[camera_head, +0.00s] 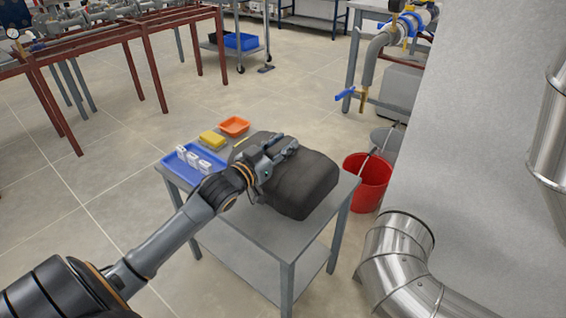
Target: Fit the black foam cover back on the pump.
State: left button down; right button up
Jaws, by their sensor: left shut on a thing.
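The black foam cover (308,178) is a dark, rounded block on top of the small grey table (262,228). My left gripper (282,150) reaches in from the left and is shut on the upper left part of the cover. The arm hides part of the cover's near left side. I cannot tell whether the cover rests on the tabletop or is slightly above it. The pump is not clearly identifiable in this view. My right gripper is not in view.
On the table's left are a blue tray (178,165) with several white items, a yellow item (212,139) and an orange tray (234,126). A red bucket (367,184) stands right of the table. A metal duct (395,250) and grey wall (480,150) bound the right side.

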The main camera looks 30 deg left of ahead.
pick_arm(q)
jog(key=shift+w+a+f, duration=0.25)
jog(key=shift+w+f, duration=0.25)
jog(key=shift+f, duration=0.2)
jog(key=shift+w+a+f, duration=0.2)
jog(key=shift+w+f, duration=0.15)
jog(key=shift+f, duration=0.15)
notch_tip(320, 180, down, 2)
jog(key=shift+w+f+b, duration=0.1)
jog(key=shift+f+b, duration=0.15)
jog(key=shift+b, duration=0.6)
jog(key=shift+f, duration=0.4)
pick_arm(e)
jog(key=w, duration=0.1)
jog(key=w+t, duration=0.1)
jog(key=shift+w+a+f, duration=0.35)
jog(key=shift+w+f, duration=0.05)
pick_arm(q)
jog(key=c, duration=0.9)
grip_release()
jog(key=shift+f, duration=0.15)
jog(key=shift+c, duration=0.2)
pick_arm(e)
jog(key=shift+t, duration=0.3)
